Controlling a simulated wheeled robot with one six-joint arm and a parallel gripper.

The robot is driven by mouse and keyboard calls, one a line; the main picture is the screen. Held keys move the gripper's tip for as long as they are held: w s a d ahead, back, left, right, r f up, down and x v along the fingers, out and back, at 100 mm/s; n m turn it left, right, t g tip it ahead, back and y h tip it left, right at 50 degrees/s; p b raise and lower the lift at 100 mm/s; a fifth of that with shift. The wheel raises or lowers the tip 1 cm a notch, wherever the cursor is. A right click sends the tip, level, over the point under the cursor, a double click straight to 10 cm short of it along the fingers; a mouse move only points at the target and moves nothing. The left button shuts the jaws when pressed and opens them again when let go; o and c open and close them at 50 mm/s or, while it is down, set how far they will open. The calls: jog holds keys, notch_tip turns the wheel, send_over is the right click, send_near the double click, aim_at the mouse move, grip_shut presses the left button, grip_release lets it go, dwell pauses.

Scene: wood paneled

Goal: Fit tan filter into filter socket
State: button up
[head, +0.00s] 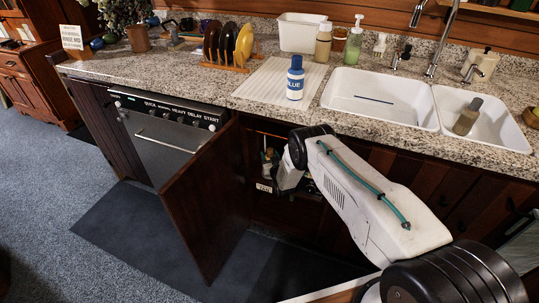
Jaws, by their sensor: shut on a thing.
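My arm reaches into the open cabinet under the sink. My gripper (288,179) shows only in part, at the end of the white wrist just inside the cabinet opening. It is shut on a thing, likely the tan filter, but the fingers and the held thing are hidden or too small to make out. A small pale tag with dark lettering (264,187) shows at the left of the gripper, too small to read surely. The filter socket cannot be picked out in the dark cabinet.
The open wooden cabinet door (209,205) stands left of my arm. A dishwasher (165,135) is farther left. The granite counter (160,70) above holds a blue-labelled bottle (295,80), a dish rack (230,62) and a double sink (380,105). Dark mats (140,235) cover the floor.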

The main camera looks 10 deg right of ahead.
jog(key=shift+f, duration=0.45)
jog(key=o, duration=1.4)
jog(key=s, duration=0.7)
jog(key=shift+s+d, duration=0.2)
jog(key=shift+s, duration=0.2)
jog(key=shift+s, duration=0.1)
